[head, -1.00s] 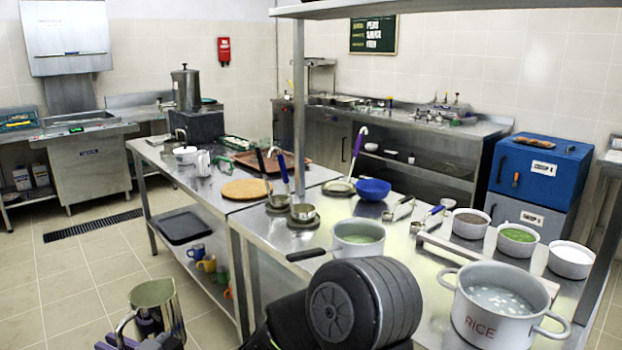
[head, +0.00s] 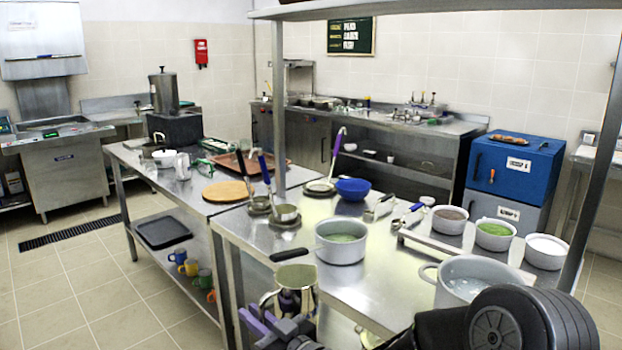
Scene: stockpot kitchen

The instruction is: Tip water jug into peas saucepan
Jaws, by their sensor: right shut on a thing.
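The water jug (head: 299,278) is a shiny metal jug, upright, with its handle to the left. My right gripper (head: 283,314), with purple fingers, is shut on it. They are in front of the counter's near edge, below and left of the saucepan in the picture. The jug's contents cannot be made out. The peas saucepan (head: 341,252) is a light grey pan with green contents and a black handle pointing left. It stands on the steel counter near that edge, apart from the jug. My left gripper is not in view.
A large grey two-handled pot (head: 462,287) stands right of the saucepan, partly hidden by my arm. Several white bowls (head: 494,238) stand behind it. A blue bowl (head: 353,190) and ladles lie behind the saucepan. A shelf post (head: 279,110) rises from the counter (head: 385,270).

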